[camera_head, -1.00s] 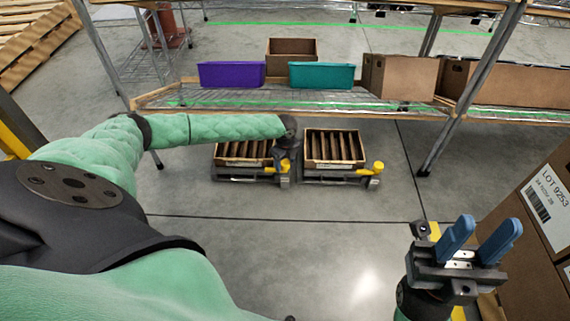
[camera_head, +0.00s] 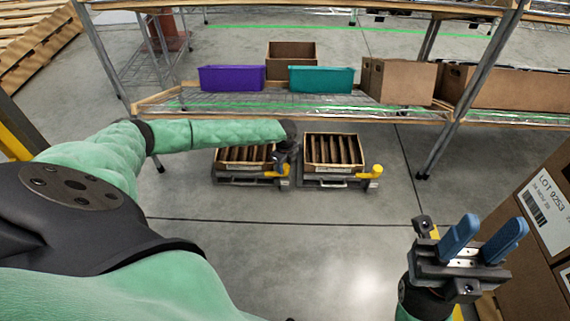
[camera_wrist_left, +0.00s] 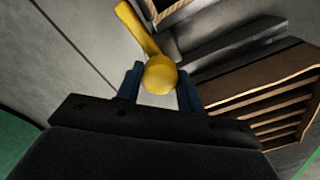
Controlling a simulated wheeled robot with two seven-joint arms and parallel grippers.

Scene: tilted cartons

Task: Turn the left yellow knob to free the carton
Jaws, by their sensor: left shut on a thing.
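The left carton (camera_head: 232,153) is an open brown box with dark slats inside, sitting on a low grey base on the floor under the shelf. The left yellow knob (camera_head: 284,170) is at that base's right side, partly hidden by my left gripper (camera_head: 287,152). In the left wrist view, the round end of the knob (camera_wrist_left: 160,76) is between the two blue fingers of my left gripper (camera_wrist_left: 160,90), which is shut on it. The knob's yellow arm runs to the upper left there. My right gripper (camera_head: 483,240) is open and empty at the lower right.
A second slatted carton (camera_head: 334,150) with its own yellow knob (camera_head: 372,172) stands just right. Above is a wire shelf with a purple bin (camera_head: 232,78), a teal bin (camera_head: 321,79) and brown boxes. Labelled cartons (camera_head: 550,210) stand at far right. The front floor is clear.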

